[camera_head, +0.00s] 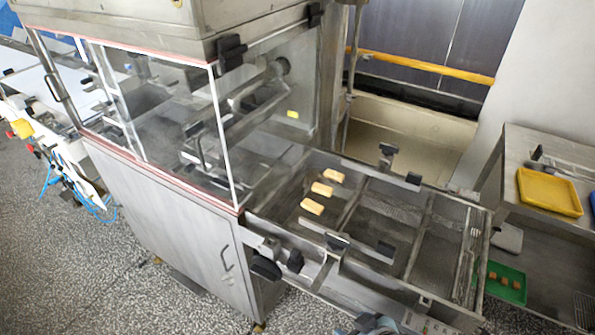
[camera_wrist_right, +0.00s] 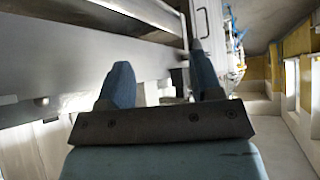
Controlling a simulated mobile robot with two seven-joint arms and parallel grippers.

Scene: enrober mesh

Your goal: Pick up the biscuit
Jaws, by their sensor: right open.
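Three small pale-yellow biscuits lie in a slanting row on the mesh bed (camera_head: 388,213) just outside the clear-panelled machine in the head view. They are the far biscuit (camera_head: 333,176), the middle biscuit (camera_head: 322,188) and the near biscuit (camera_head: 312,206), with gaps between them. My right gripper (camera_wrist_right: 162,82) shows in the right wrist view with two blue-grey fingers apart and nothing between them. No biscuit shows in that view. A dark and bluish part at the bottom edge of the head view may be mine, but I cannot tell. My left gripper is not in view.
The enrober housing (camera_head: 170,215) with clear panels stands left of the biscuits. Black knobs and side rails border the mesh bed. A yellow tray (camera_head: 549,192) sits on a steel table at right. A green tray (camera_head: 506,284) with small brown pieces sits lower down.

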